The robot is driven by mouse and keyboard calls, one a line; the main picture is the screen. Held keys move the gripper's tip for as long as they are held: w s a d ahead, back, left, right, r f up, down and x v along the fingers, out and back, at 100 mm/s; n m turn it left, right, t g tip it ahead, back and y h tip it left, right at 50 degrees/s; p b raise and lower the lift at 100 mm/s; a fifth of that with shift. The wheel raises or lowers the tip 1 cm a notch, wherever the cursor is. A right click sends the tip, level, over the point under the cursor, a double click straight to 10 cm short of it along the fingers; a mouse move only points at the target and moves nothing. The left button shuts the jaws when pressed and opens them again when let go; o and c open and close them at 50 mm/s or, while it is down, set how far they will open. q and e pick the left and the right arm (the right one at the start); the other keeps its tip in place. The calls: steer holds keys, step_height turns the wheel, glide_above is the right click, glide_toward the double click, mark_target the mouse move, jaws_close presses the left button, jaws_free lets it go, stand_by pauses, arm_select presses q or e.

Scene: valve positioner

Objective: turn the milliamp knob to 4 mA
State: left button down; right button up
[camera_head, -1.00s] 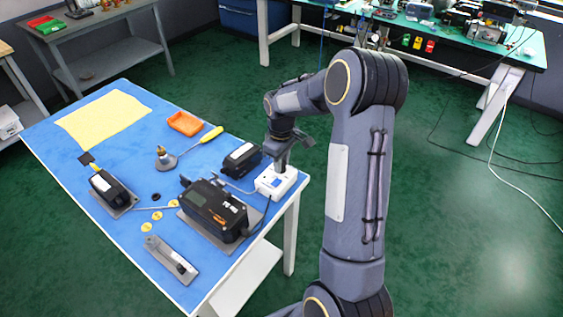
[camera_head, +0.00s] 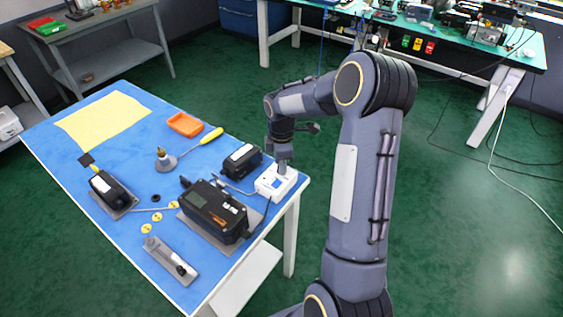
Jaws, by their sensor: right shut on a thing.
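The large black positioner (camera_head: 214,210) with a small display stands on a grey plate just left of the white box. My left gripper is not in view.
A black box (camera_head: 243,161) stands close behind the white box. An orange tray (camera_head: 185,124), a yellow-handled screwdriver (camera_head: 206,138), a yellow cloth (camera_head: 103,120), a black device (camera_head: 110,188) and a grey bracket (camera_head: 171,259) lie elsewhere on the table. Green floor is open to the right.

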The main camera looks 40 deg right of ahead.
stand_by(0.3)
steer(key=o, duration=1)
steer(key=shift+r, duration=3.95)
